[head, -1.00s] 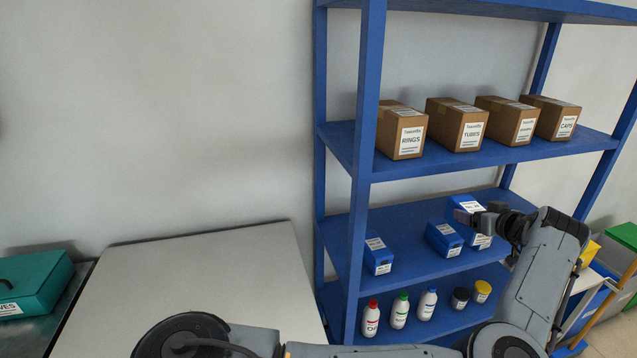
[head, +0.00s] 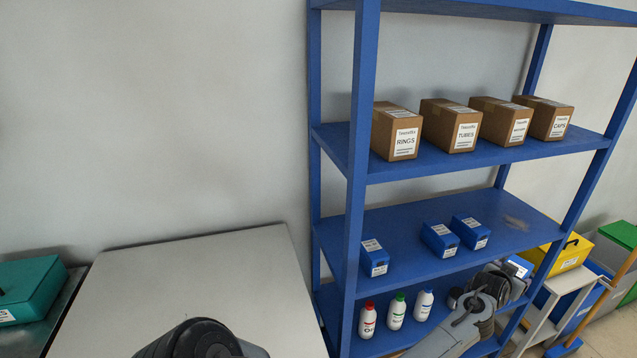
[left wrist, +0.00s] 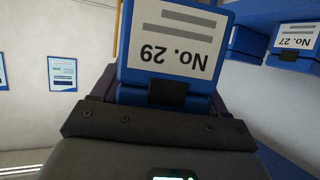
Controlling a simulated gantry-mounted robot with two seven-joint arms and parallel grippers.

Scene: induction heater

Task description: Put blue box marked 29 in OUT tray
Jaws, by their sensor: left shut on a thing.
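The blue box marked No. 29 (left wrist: 175,45) fills the top middle of the left wrist view, its label upside down. My left gripper (left wrist: 167,92) is shut on it. In the head view the left gripper (head: 508,272) is low at the right end of the blue shelf unit, and part of a blue box with a white label (head: 521,266) shows at its tip. The arm hides some of the box. No tray marked OUT can be made out. My right gripper is not in view.
Blue boxes (head: 373,257), (head: 439,240) and (head: 470,232) stand on the middle shelf (head: 410,225). A box marked No. 27 (left wrist: 297,38) shows in the wrist view. Bottles (head: 396,312) stand below. A yellow case (head: 572,252) is at right. The grey tabletop (head: 190,280) is clear.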

